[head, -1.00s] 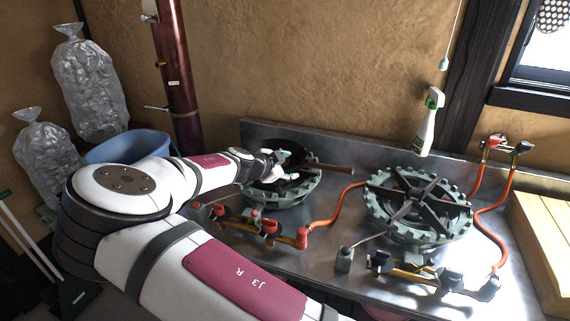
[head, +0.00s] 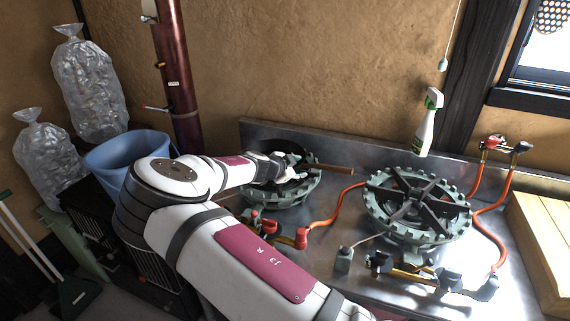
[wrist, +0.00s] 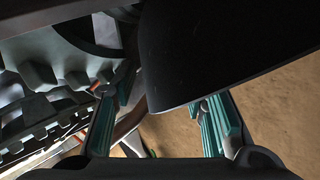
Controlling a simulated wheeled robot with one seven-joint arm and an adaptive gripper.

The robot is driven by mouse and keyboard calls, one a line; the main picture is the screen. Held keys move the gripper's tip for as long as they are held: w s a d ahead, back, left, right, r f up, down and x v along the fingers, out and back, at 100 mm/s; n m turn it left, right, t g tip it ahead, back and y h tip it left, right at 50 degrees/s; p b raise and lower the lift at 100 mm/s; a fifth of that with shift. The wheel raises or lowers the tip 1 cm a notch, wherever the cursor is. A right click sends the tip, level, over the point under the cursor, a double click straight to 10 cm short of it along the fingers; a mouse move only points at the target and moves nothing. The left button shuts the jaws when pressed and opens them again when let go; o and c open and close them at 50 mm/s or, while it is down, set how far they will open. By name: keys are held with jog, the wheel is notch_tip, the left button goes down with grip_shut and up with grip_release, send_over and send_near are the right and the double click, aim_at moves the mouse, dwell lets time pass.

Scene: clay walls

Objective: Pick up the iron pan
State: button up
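The dark iron pan sits at the left burner, with its brown handle (head: 335,168) pointing right. Its body is mostly hidden behind my arm in the head view. In the wrist view the black pan (wrist: 225,45) fills the upper middle and right, with its edge reaching down between my fingers. My gripper (head: 290,172) is at the pan over the left burner. In the wrist view my gripper (wrist: 165,105) has its two teal fingers wide apart. The right fingertip is hidden behind the pan's edge; I cannot tell whether either finger touches it.
The toothed left burner (head: 285,194) is under the pan. A second burner (head: 418,206) stands to the right, with orange hoses (head: 340,208) between and beside them. A spray bottle (head: 427,122) is near the back wall. A blue bucket (head: 125,158) is at the left.

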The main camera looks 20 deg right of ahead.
grip_shut()
jog(key=shift+r, duration=0.1)
